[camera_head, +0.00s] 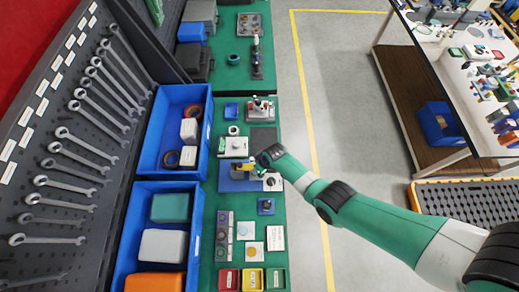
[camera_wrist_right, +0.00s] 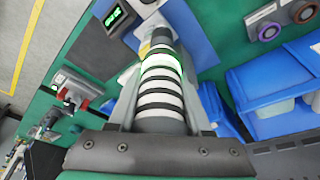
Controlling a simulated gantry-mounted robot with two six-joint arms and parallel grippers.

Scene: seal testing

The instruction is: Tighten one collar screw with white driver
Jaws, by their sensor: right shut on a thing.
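My right gripper (camera_head: 268,157) reaches in from the right over the green bench. In the right wrist view, the gripper (camera_wrist_right: 162,100) is shut on a driver (camera_wrist_right: 160,102) with white and dark bands and a lit green ring. The driver's far end points toward a fixture on a blue plate (camera_wrist_right: 190,28). In the head view the blue plate (camera_head: 228,184) lies below the gripper. The collar screw cannot be made out. My left gripper is not in view.
Blue bins (camera_head: 168,130) stand left of the bench, below a wall of hanging wrenches (camera_head: 75,150). Red, yellow and green trays (camera_head: 253,279) sit at the front. A red-and-white device (camera_head: 261,109) stands behind the gripper.

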